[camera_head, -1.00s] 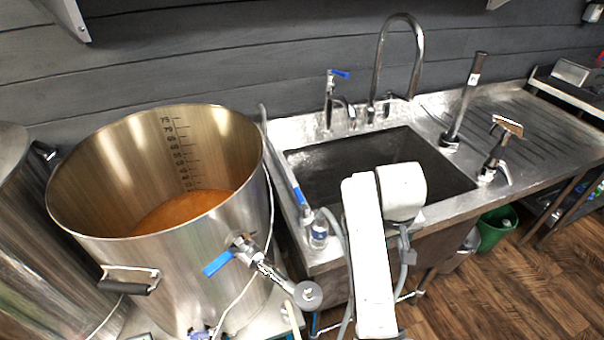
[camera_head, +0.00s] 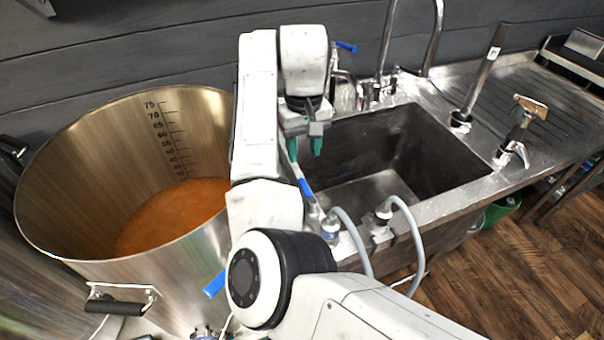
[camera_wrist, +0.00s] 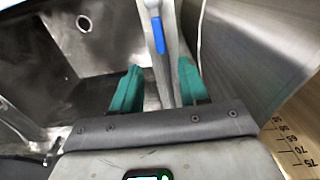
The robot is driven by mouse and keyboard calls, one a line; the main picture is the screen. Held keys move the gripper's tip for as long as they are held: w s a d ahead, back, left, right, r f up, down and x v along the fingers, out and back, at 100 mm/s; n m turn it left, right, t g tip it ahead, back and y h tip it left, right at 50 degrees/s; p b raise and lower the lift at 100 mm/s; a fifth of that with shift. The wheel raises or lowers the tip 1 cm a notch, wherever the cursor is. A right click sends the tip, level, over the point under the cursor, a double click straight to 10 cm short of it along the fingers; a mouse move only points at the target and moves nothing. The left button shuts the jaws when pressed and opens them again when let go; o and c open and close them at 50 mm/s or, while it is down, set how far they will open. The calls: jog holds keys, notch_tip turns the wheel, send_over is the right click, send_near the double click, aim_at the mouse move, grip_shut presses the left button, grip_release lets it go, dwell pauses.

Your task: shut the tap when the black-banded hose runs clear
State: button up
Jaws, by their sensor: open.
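The steel kettle (camera_head: 130,262) stands at left with orange-brown liquid in it. Its tap's blue lever (camera_head: 214,285) shows beside my arm, which hides the tap body. A grey hose (camera_head: 352,238) and a second grey hose (camera_head: 412,235) rise at the sink's front edge. I cannot make out a black band or any flow from either. My gripper (camera_head: 304,146) is open and empty over the sink's left side. In the wrist view my gripper (camera_wrist: 158,82) has its green fingers either side of a grey rod with a blue part (camera_wrist: 158,36); contact is unclear.
The sink basin (camera_head: 370,160) is empty of objects. A faucet with a blue lever (camera_head: 346,46) stands behind it, beside a tall curved spout (camera_head: 436,35). The drainboard (camera_head: 545,95) has free room.

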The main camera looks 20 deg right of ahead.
aim_at(304, 184)
notch_tip(304, 184, down, 10)
jog(key=shift+r+p, duration=0.2)
jog(key=shift+p, duration=0.15)
jog(key=shift+c, duration=0.3)
grip_shut()
dwell(0.3)
